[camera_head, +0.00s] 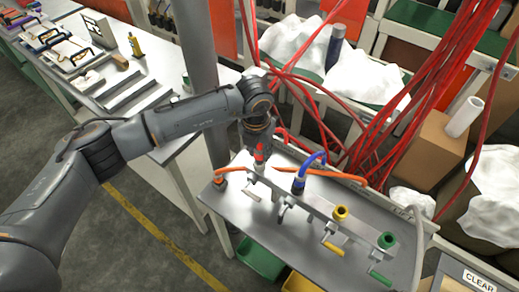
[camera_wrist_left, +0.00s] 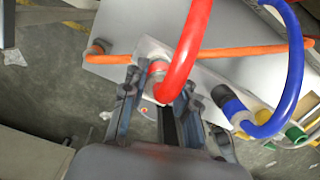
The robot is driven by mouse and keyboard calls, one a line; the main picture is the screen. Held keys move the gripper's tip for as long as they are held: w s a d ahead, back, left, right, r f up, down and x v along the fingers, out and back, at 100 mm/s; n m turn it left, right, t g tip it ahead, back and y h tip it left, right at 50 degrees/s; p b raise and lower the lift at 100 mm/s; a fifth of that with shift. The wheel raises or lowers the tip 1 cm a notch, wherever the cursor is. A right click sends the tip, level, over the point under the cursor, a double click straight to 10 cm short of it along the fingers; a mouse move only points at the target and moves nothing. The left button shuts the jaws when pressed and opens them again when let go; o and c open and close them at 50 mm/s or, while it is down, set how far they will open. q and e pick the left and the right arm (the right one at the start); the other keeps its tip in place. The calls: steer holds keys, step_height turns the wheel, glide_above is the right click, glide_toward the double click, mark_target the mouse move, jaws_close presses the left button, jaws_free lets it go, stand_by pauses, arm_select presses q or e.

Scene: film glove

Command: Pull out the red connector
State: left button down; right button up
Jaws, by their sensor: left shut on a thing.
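The red connector (camera_head: 259,153) sits at the left end of the connector row on the grey metal panel (camera_head: 232,202). In the wrist view the red connector (camera_wrist_left: 158,70) has a thick red cable arching up from it. My left gripper (camera_head: 259,142) reaches it from behind in the head view. In the wrist view my left gripper (camera_wrist_left: 159,90) has a finger on each side of the connector and is shut on it. The connector's lower end is partly hidden. My right gripper is not in view.
A blue connector (camera_head: 298,185), a yellow one (camera_head: 340,213) and a green one (camera_head: 386,240) stand to the right on the panel. An orange cable (camera_wrist_left: 225,53) runs close behind the red connector. Red cables (camera_head: 440,80) hang at the right. A tool table (camera_head: 150,75) stands left.

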mark_target(260, 147)
arm_select(q)
steer(key=shift+r, duration=0.15)
steer(key=shift+r+p, duration=0.75)
steer(key=shift+r, duration=1.1)
steer(key=shift+r, duration=0.1)
steer(key=shift+r, duration=1.45)
